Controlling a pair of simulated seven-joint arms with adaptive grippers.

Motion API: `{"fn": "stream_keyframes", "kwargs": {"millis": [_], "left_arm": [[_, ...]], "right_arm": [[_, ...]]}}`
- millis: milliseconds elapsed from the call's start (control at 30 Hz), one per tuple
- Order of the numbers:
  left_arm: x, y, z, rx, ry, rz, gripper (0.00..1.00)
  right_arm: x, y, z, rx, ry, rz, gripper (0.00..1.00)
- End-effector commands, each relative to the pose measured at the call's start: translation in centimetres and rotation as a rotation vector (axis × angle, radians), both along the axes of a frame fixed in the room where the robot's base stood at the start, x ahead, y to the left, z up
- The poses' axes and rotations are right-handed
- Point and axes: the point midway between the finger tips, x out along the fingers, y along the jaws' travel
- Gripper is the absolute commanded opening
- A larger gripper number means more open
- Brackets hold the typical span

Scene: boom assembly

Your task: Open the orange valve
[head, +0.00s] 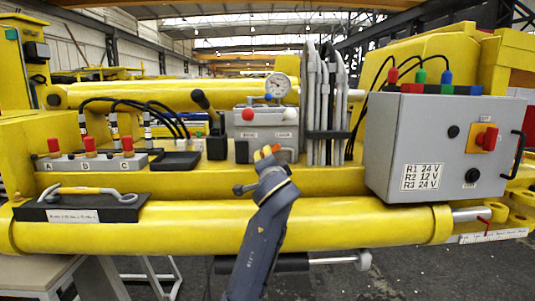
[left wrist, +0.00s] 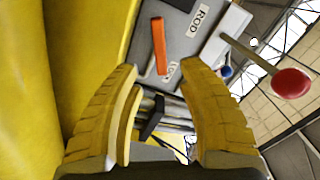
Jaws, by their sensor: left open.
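In the head view my left gripper (head: 267,152) is in front of the lower part of the grey valve box (head: 263,118). There the fingers and the handle are too small to tell apart clearly. My right gripper is out of view.
A red-knobbed lever (left wrist: 291,83) sticks out right of my fingers in the left wrist view. Grey hoses (head: 325,110) and a large control box (head: 432,140) stand to the right. A yellow cylinder (head: 130,236) runs below.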

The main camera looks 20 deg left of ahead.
Motion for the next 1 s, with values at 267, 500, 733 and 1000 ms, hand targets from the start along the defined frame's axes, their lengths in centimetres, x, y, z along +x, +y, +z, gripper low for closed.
{"fn": "stream_keyframes", "kwargs": {"millis": [267, 500, 733, 1000], "left_arm": [[4.8, 1.9, 0.0, 0.004, 0.002, 0.003, 0.40], [7.8, 2.9, 0.0, 0.002, 0.001, 0.001, 0.40], [9.2, 3.4, 0.0, 0.003, 0.001, 0.001, 0.40], [9.6, 3.5, 0.0, 0.001, 0.000, 0.000, 0.40]], "right_arm": [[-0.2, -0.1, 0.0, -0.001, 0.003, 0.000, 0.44], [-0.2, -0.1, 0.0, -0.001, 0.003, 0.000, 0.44], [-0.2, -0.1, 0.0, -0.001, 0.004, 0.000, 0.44], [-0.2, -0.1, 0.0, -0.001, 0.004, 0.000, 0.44]]}}
